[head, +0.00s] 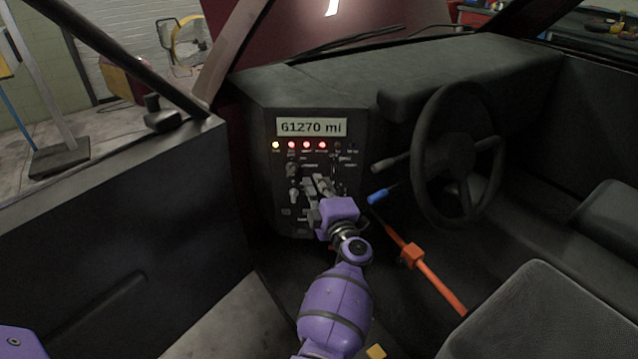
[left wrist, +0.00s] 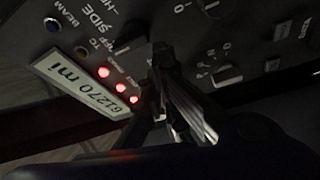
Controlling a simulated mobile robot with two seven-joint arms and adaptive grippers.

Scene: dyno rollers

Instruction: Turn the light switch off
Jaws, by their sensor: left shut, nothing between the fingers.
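The dashboard panel (head: 283,195) faces me below a display reading 61270 mi. In the left wrist view a dark rotary knob (left wrist: 131,37) has labels beside it that read SIDE and OFF, which suit a light switch. I cannot tell its setting for sure. My left gripper (head: 321,184) is in front of the panel, shut and empty. In the left wrist view its fingertips (left wrist: 161,52) are close to this knob; I cannot tell whether they touch it. In the head view the gripper partly covers the lower panel controls. My right gripper is not in view.
Several indicator lamps glow red (head: 306,145) under the display (head: 311,127). Other knobs and switches (left wrist: 228,75) are close by. A steering wheel (head: 416,157), a blue-tipped lever (head: 378,196) and an orange bar (head: 440,285) are at right. The open door (head: 110,230) is at left.

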